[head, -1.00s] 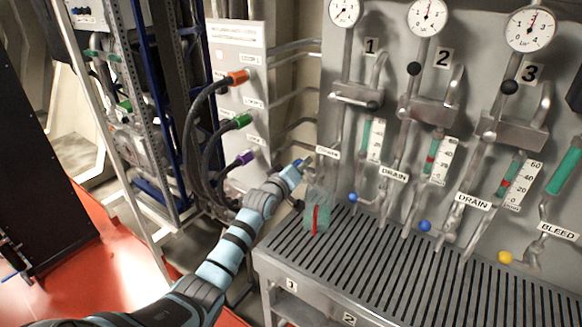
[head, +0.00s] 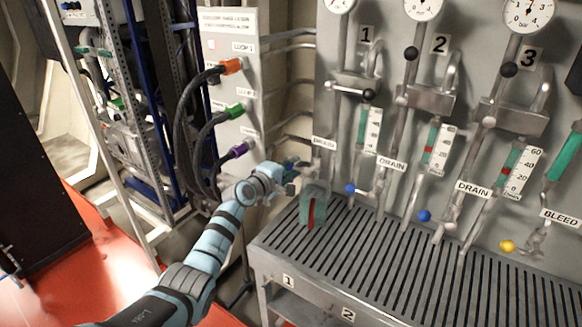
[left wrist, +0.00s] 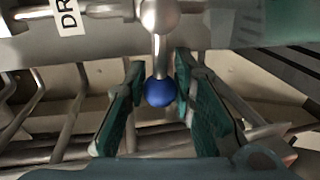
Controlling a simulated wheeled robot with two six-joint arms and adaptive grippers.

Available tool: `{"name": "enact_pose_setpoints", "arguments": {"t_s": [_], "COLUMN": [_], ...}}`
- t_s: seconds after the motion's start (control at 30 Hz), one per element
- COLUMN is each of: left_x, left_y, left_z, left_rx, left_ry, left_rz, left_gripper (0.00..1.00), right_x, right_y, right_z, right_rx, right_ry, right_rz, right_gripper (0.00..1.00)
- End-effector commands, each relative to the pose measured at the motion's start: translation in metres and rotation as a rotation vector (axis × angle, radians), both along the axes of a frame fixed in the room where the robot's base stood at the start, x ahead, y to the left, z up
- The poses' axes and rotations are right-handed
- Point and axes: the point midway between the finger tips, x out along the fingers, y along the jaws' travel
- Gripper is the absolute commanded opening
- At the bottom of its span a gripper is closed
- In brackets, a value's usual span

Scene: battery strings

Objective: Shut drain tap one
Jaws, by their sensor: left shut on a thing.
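My left gripper (head: 302,166) is at the left end of the panel, under the first label, which is partly hidden. In the left wrist view its two green fingers (left wrist: 158,98) stand on either side of a blue knob (left wrist: 159,92) on a short metal lever (left wrist: 161,48). The gripper is shut on this knob, which I take to be the handle of drain tap one. A label starting with "DR" (left wrist: 67,14) is beside it. In the head view the knob is hidden by the gripper. My right gripper is not in view.
A clear greenish jar with a red stripe (head: 313,206) stands on the slotted bench (head: 390,250) close below the gripper. Other taps have blue knobs (head: 350,188) and a yellow knob (head: 507,246) to the right. Hoses (head: 184,125) hang at the left.

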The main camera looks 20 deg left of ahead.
Motion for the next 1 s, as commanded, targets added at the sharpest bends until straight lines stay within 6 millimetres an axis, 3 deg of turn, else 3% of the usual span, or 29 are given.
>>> {"name": "enact_pose_setpoints", "arguments": {"t_s": [0.53,0.57,0.6,0.87,1.0], "left_x": [-0.001,-0.001,-0.001,-0.001,-0.012], "left_y": [0.000,0.000,0.000,0.001,0.004], "left_z": [-0.004,-0.004,-0.004,-0.002,-0.001], "left_rx": [-0.031,-0.031,-0.031,-0.029,-0.027], "left_ry": [0.009,0.009,0.009,0.006,0.005], "left_rz": [-0.001,-0.001,0.000,0.001,0.000], "left_gripper": [0.00,0.25,0.29,0.29,0.29], "right_x": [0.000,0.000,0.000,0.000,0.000], "right_y": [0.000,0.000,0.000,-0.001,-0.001], "right_z": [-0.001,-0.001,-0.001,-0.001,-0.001], "right_rx": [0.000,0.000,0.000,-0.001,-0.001], "right_ry": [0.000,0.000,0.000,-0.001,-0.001], "right_rz": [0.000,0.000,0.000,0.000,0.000], "right_gripper": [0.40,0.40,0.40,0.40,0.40]}}
